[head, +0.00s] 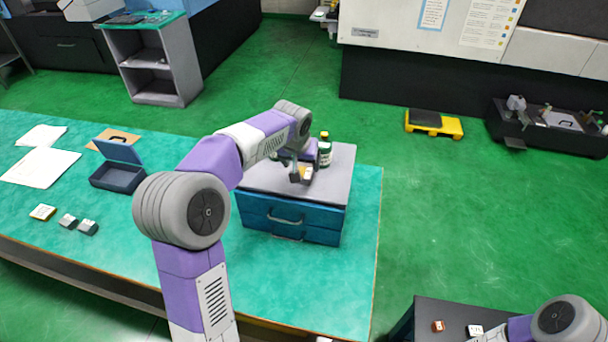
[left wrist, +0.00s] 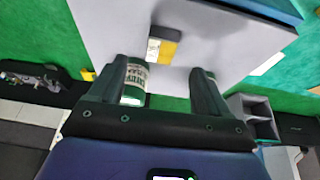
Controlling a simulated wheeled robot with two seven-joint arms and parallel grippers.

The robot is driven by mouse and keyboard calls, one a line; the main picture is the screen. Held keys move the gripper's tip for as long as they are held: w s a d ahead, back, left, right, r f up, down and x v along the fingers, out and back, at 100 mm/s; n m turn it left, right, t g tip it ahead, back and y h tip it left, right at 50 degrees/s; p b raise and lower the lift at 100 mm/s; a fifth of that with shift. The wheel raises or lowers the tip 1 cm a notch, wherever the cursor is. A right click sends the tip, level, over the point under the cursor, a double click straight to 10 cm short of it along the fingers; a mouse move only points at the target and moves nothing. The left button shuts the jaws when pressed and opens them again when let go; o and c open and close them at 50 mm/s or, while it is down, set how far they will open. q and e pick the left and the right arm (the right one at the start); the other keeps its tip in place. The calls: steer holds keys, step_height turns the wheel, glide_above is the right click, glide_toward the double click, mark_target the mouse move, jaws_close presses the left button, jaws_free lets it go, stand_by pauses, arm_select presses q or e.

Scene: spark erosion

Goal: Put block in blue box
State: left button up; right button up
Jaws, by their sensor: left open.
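A yellow and white block (head: 307,172) lies on the grey top of a blue drawer cabinet (head: 290,222). My left gripper (head: 300,175) is at this block, and its fingers partly cover it in the head view. In the left wrist view the left gripper (left wrist: 161,68) is open, with the block (left wrist: 162,49) ahead of the gap between its fingertips, not gripped. A dark blue box (head: 118,178) with its lid raised stands on the green table to the left. My right gripper is out of view; only part of the right arm shows at the bottom right.
A bottle (head: 325,153) with a green and white label stands beside the block; it also shows behind the left finger in the wrist view (left wrist: 134,84). Several small blocks (head: 67,221) and papers (head: 40,167) lie on the table's left. A dark stand (head: 450,313) holds small blocks at bottom right.

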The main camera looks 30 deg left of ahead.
mark_target(303, 175)
arm_select(q)
steer(key=b+x, duration=0.1)
steer(key=x, duration=0.6)
steer(key=shift+w+a+f, duration=0.1)
steer(key=shift+f, duration=0.2)
steer(key=shift+c, duration=0.3)
steer(key=shift+r, duration=0.1)
jaws_close()
